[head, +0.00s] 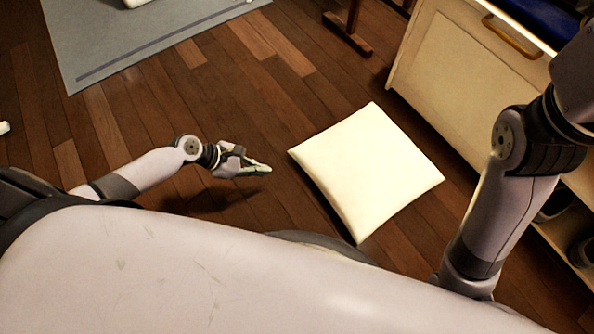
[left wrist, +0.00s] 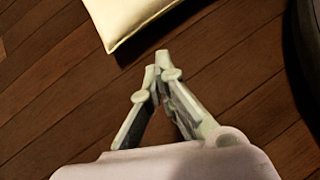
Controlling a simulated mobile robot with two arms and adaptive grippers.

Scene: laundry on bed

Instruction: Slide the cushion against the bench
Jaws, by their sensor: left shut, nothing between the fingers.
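A cream square cushion (head: 367,172) lies flat on the wooden floor in the head view. A pale wooden bench (head: 440,75) with shelves stands to its right, and a strip of floor shows between them. My left gripper (head: 268,169) is shut and empty, just left of the cushion's left corner and apart from it. In the left wrist view the shut fingertips (left wrist: 158,60) point toward the cushion (left wrist: 128,18), with dark floor between. My right arm comes in at the right of the head view; its gripper is out of view.
A grey rug (head: 130,40) lies at the upper left. A dark wooden leg and foot (head: 347,35) stand on the floor beyond the cushion. Dark items (head: 582,250) sit on the bench's low shelf.

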